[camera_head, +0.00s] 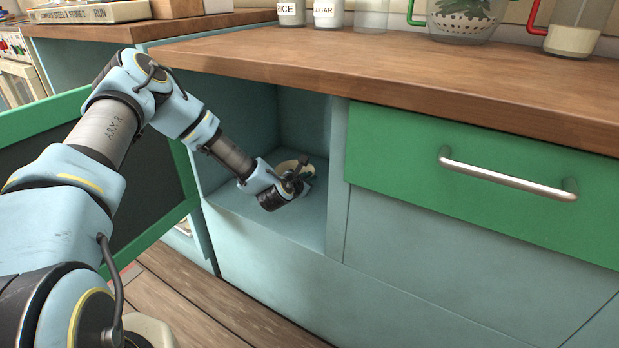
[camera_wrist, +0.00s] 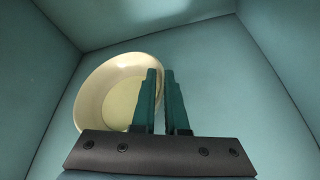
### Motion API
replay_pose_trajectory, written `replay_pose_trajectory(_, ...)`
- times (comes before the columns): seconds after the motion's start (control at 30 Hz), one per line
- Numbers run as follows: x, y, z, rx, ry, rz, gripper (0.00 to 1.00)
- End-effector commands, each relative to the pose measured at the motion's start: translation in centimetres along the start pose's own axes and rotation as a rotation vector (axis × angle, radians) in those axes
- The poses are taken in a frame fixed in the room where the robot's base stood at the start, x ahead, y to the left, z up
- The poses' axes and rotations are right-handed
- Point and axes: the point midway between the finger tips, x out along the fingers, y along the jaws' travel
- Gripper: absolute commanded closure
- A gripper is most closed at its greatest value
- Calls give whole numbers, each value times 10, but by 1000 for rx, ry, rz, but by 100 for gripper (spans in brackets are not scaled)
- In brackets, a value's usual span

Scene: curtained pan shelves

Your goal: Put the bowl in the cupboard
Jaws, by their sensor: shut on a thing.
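The cream bowl (camera_head: 287,167) is inside the open cupboard (camera_head: 250,225), low over or on its floor, partly hidden behind my gripper (camera_head: 296,184). In the wrist view the bowl (camera_wrist: 112,95) lies left of centre, and its right rim is between the two fingers of my gripper (camera_wrist: 160,75). The fingers are nearly together, shut on the rim. The bowl looks somewhat tilted in that view. I cannot tell whether its base touches the cupboard floor (camera_wrist: 225,90).
The green-framed door (camera_head: 140,240) stands open at the left. A wooden countertop (camera_head: 400,60) runs above the cupboard, and a closed green drawer (camera_head: 400,150) is on the right.

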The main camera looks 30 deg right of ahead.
Motion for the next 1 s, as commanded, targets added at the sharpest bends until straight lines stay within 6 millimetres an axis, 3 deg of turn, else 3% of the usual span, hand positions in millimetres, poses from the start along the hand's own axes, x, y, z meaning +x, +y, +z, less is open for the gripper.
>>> replay_pose_trajectory(0.9, 5, -4, -10, 1, -1, 2, 100)
replay_pose_trajectory(0.93, 5, -4, -10, 1, -1, 2, 88)
replay_pose_trajectory(1.0, 5, -4, -10, 1, -1, 2, 80)
